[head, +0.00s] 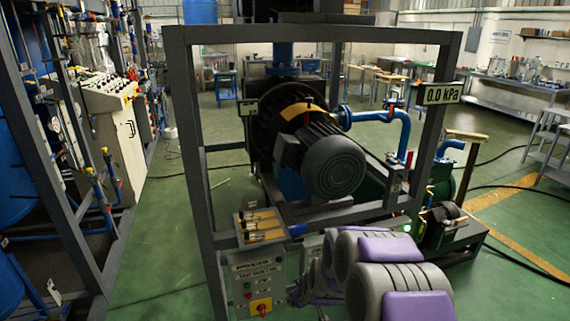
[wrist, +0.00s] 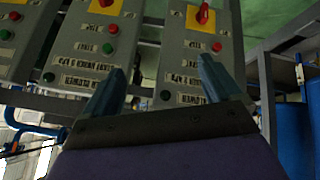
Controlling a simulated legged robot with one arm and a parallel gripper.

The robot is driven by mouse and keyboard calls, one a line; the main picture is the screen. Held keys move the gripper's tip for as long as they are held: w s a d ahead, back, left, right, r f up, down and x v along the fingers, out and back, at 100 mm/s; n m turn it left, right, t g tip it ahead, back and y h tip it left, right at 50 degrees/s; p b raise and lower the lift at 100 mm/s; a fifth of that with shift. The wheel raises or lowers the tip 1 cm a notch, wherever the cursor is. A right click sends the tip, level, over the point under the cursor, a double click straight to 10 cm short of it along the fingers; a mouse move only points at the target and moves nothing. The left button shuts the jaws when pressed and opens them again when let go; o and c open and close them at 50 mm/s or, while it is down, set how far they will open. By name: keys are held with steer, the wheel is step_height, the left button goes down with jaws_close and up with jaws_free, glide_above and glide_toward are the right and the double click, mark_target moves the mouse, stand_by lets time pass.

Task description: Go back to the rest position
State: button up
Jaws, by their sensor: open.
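My gripper (wrist: 160,75) is open in the wrist view, its two blue-grey fingers apart with nothing between them. Behind the fingers is a grey control panel (wrist: 180,50) with a red switch on a yellow plate (wrist: 201,17), a red button (wrist: 217,47) and a green button. I cannot tell whether the fingers touch the panel. In the head view my grey and purple arm fills the lower right, and its end lies right of a control panel (head: 246,272) with a red switch on yellow. The fingers are not clear there.
A dark metal frame (head: 201,180) surrounds a large motor pump (head: 333,165). A gauge sign (head: 442,94) reads 0.0 kPa. Blue pipes (head: 405,135) run on the right. A rack with blue tanks stands at left. Green floor (head: 165,240) is open between the rack and the frame.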

steer(key=s+d+r+m+g, duration=0.2)
steer(key=s+r, duration=0.4)
steer(key=s, duration=0.8)
steer(key=s+d+r+m+g+h, duration=0.1)
steer(key=s+r, duration=0.6)
steer(key=s, duration=0.8)
steer(key=s+d+r+m+g, duration=0.4)
steer(key=s+r, duration=0.3)
steer(key=s, duration=0.8)
steer(key=shift+s+d+r+g, duration=0.15)
steer(key=shift+d+g, duration=0.6)
steer(key=shift+g, duration=0.15)
